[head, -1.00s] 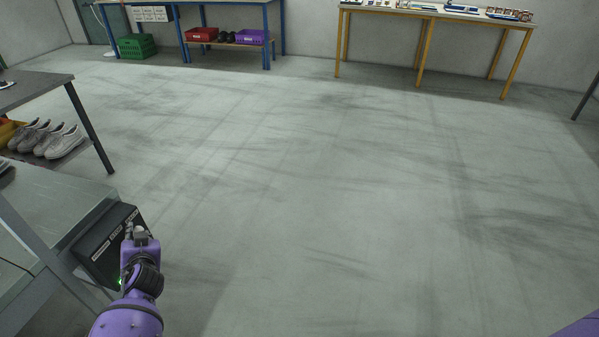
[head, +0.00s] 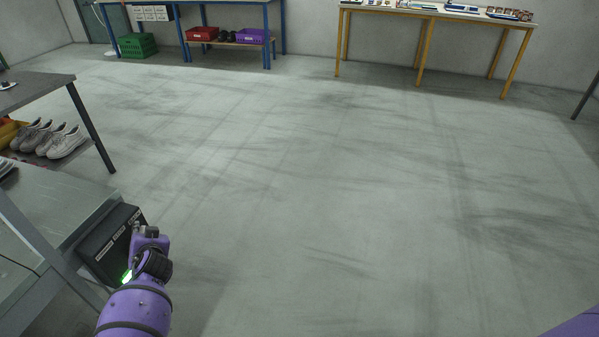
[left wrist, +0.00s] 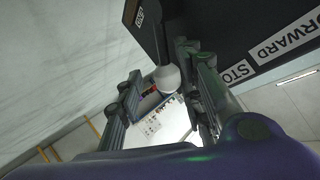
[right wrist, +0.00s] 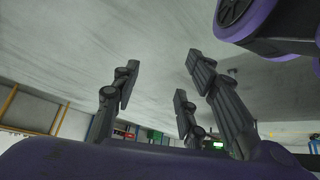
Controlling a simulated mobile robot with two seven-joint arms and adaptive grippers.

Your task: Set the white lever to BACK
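The white lever's round knob (left wrist: 167,78) shows in the left wrist view, beside the black control box (left wrist: 240,25). The box, with several white labels, stands at the left in the head view (head: 108,247); FORWARD and part of STOP are readable in the left wrist view. My left gripper (left wrist: 160,85) is open, its fingers apart on either side of the knob, which is nearer the right-hand finger. In the head view my left gripper (head: 150,237) is at the box's right side and hides the lever. My right gripper (right wrist: 160,95) is open and empty.
The box is at the end of a grey bench (head: 70,195). A rack with several white shoes (head: 65,143) stands behind it. Blue (head: 225,3) and yellow-legged (head: 440,12) tables are along the far wall. The floor (head: 330,180) between is clear.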

